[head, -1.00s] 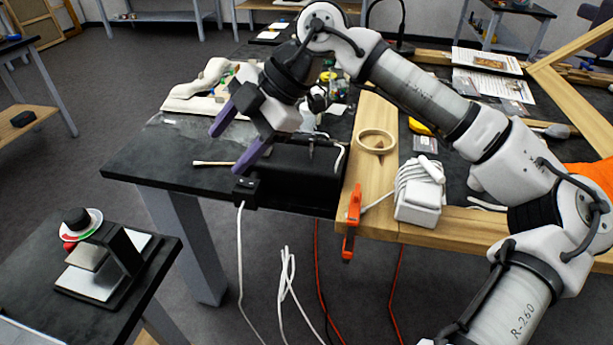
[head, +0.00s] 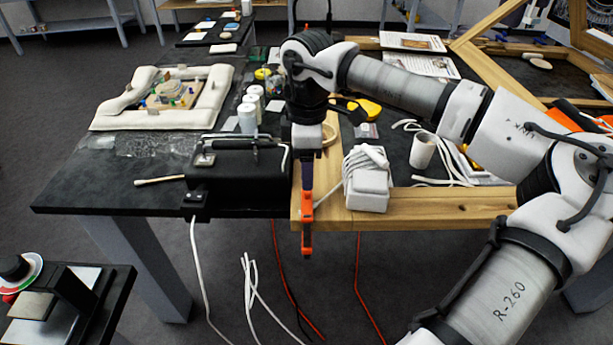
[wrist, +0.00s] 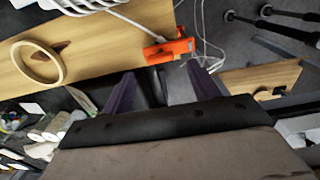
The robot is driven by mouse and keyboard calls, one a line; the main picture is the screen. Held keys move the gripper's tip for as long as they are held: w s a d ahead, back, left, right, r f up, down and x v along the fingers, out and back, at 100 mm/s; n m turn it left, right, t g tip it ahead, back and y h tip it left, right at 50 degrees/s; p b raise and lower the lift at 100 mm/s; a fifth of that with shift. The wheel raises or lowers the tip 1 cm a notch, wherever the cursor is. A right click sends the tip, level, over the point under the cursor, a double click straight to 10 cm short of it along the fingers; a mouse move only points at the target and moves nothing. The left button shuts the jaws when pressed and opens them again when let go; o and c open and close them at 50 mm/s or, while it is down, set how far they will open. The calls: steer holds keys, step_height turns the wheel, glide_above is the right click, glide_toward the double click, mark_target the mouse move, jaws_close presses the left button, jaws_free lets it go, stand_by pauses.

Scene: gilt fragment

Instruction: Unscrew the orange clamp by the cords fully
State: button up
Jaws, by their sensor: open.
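The orange clamp (head: 307,222) sits on the front edge of the wooden frame, beside the corded white block, and its lower end hangs below the edge. In the wrist view the orange clamp (wrist: 169,50) lies just beyond my fingertips, on the wood's edge. My gripper (head: 307,188) points down at the clamp in the head view, its purple fingers seen edge-on and overlapping the clamp's top. In the wrist view my gripper (wrist: 160,82) has its two purple fingers spread apart with nothing between them. Whether a finger touches the clamp is not clear.
A white block wrapped in cord (head: 366,185) stands right of the clamp. A black box with a handle (head: 235,177) stands left. White and red cords hang below the edge. A wooden ring (wrist: 37,64) lies on the wood behind the gripper.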

mark_target(307, 192)
step_height(307, 192, down, 5)
steer(key=shift+r+p, duration=0.1)
steer(key=shift+p, duration=0.3)
steer(key=c, duration=1)
